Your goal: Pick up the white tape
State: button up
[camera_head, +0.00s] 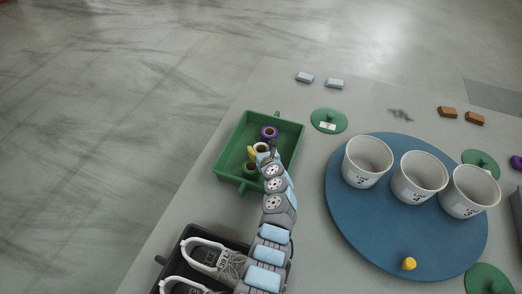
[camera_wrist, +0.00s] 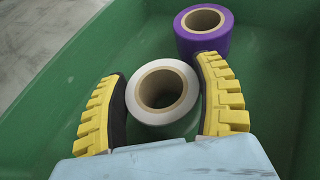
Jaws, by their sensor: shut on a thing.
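The white tape (camera_wrist: 162,92) is a roll with a brown core, standing inside the green bin. In the wrist view the yellow-toothed fingers of my gripper (camera_wrist: 163,98) lie on either side of it, shut on it. In the head view my gripper (camera_head: 264,154) reaches into the green bin (camera_head: 289,159), and the white tape (camera_head: 261,147) shows only in part beside it. A purple tape roll (camera_wrist: 204,30) stands just behind the white one, close to the right finger; it also shows in the head view (camera_head: 269,132).
A green roll (camera_head: 250,168) lies nearer in the bin. The bin's walls surround the gripper. A dark crate with shoes (camera_head: 205,257) stands in front. A blue round turntable (camera_head: 345,215) with three white cups is to the right, near a green lid (camera_head: 328,116).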

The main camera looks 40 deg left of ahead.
jog(key=shift+s+d+f, duration=0.1)
jog(key=shift+d+f, duration=0.05)
jog(key=shift+f, duration=0.15)
jog(key=shift+d+r+p, duration=0.1)
jog(key=shift+r+p, duration=0.4)
jog(key=shift+r, duration=0.05)
jog(key=r+p, duration=0.3)
jog(key=r, duration=0.1)
jog(key=shift+s+d, duration=0.15)
jog(key=shift+s, duration=0.15)
jog(key=s+d+r+p, duration=0.7)
jog(key=s+r+p, duration=0.1)
jog(key=s, duration=0.3)
jog(key=shift+r, duration=0.15)
jog(key=shift+s+d, duration=0.1)
